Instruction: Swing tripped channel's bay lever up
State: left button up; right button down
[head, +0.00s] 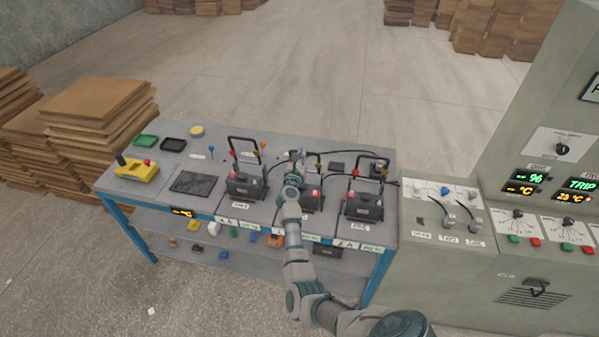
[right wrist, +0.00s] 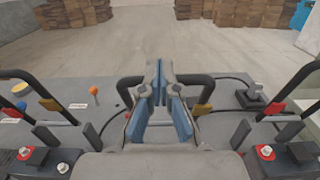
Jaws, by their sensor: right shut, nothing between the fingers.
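Three battery bays stand in a row on the bench, each with a black battery and a black U-shaped lever. The left lever (head: 244,140) and the right lever (head: 370,155) stand raised behind their batteries. My right gripper (head: 297,158) is shut and empty over the middle bay, and hides much of its battery (head: 312,200) and lever. In the right wrist view my shut blue fingers (right wrist: 160,100) are in front of the middle lever (right wrist: 204,80), whose black sides show on both sides of them. Whether they touch is unclear. A green TRIP readout (head: 580,184) glows on the cabinet. My left gripper is not in view.
The grey cabinet (head: 450,270) with knobs and small levers adjoins the bench on the right. A yellow device (head: 137,171) and a black mat (head: 193,182) lie on the bench's left part. Stacked cardboard (head: 100,105) stands at the left. Open floor lies behind the bench.

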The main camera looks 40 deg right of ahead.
pick_arm(q)
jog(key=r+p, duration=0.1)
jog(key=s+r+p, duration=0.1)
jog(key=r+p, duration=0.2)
jog(key=p, duration=0.1)
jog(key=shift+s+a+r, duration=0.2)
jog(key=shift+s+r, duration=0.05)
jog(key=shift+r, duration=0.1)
pick_arm(e)
jog(key=s+a+r, duration=0.5)
jog(key=a+r, duration=0.1)
jog(key=r, duration=0.1)
jog(key=shift+s+r, duration=0.15)
jog(key=shift+r, duration=0.2)
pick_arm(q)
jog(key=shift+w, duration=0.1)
